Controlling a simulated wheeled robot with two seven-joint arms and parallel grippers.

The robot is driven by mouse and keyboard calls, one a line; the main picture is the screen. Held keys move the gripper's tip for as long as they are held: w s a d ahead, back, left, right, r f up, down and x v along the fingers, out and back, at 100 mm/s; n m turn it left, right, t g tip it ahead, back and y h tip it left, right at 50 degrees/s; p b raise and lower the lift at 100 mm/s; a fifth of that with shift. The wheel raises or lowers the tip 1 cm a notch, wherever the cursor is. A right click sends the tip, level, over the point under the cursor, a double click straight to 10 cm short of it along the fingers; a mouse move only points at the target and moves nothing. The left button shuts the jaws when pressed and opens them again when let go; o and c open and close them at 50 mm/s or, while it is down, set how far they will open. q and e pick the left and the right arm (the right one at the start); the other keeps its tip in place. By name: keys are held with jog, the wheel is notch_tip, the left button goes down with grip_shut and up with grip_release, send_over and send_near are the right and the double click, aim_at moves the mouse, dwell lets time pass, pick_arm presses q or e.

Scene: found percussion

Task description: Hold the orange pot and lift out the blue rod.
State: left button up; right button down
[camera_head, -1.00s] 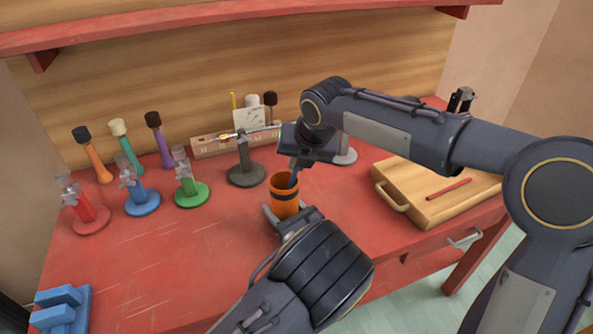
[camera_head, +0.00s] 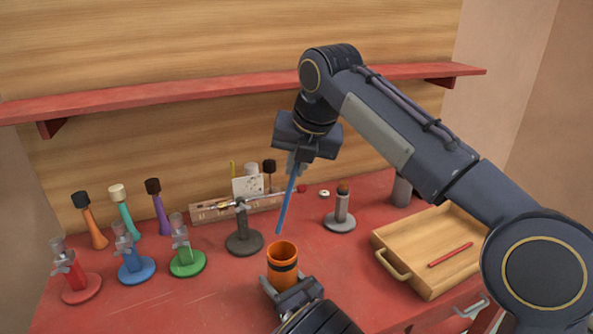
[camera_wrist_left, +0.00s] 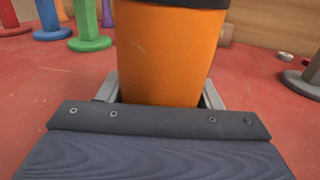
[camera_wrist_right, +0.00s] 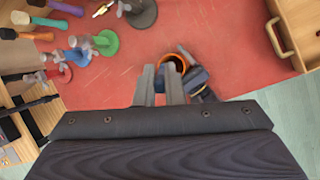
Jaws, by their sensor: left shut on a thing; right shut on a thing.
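The orange pot (camera_head: 283,268) with dark bands stands upright on the red table. My left gripper (camera_head: 279,296) is shut around the pot's lower part; the left wrist view shows the orange wall (camera_wrist_left: 170,55) between its two fingers. My right gripper (camera_head: 295,168) is shut on the upper end of the blue rod (camera_head: 286,207). The rod hangs slightly tilted, its lower end above the pot's rim and clear of it. In the right wrist view the pot's opening (camera_wrist_right: 177,62) lies beyond the fingers, and the rod is mostly hidden by them.
A wooden tray (camera_head: 395,262) with a red stick (camera_head: 450,255) lies at the right. Stands with red, blue and green bases (camera_head: 187,263) and several mallets (camera_head: 160,207) are at the left. A dark stand (camera_head: 243,240) and a grey stand (camera_head: 340,220) are behind the pot. A red shelf (camera_head: 230,92) crosses the back.

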pick_arm(q)
jog(key=o, duration=1.2)
jog(key=shift+c, duration=0.2)
jog(key=shift+d, duration=0.1)
